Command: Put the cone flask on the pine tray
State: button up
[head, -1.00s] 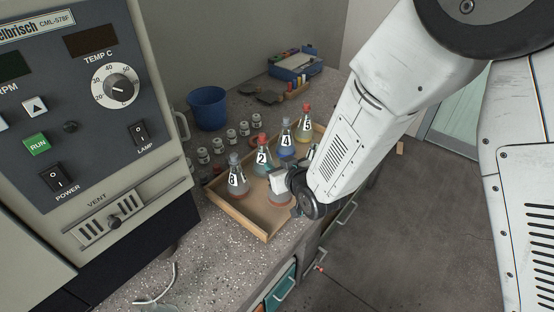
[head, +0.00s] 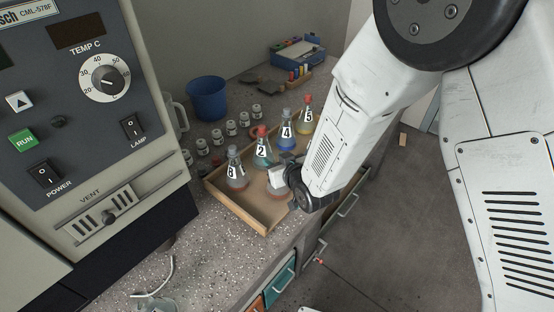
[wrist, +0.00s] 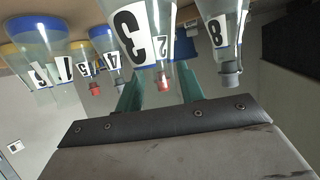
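The pine tray (head: 252,217) lies on the bench with several numbered cone flasks on it. In the head view these include flask 8 (head: 236,175), flask 2 (head: 262,152), blue flask 4 (head: 286,138) and yellow flask 5 (head: 306,117). In the wrist view the nearest flask is flask 3 (wrist: 133,38), seen upside down. My teal fingers (wrist: 160,88) are spread apart near its neck, with a gap showing between them. Any contact is unclear.
A control unit (head: 95,130) fills the left. Several small jars (head: 231,128), a blue bucket (head: 207,98) and a blue box (head: 298,52) stand behind the tray. The bench's front edge, with drawers below, runs close to the tray's right side.

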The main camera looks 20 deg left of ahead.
jog(key=shift+o, duration=0.8)
jog(key=shift+r, duration=0.1)
jog(key=shift+s+d+r, duration=0.1)
jog(key=shift+d+r, duration=0.05)
jog(key=v, duration=1.1)
jog(key=shift+s+d, duration=0.25)
jog(key=shift+d, duration=0.05)
jog(key=shift+r, duration=0.1)
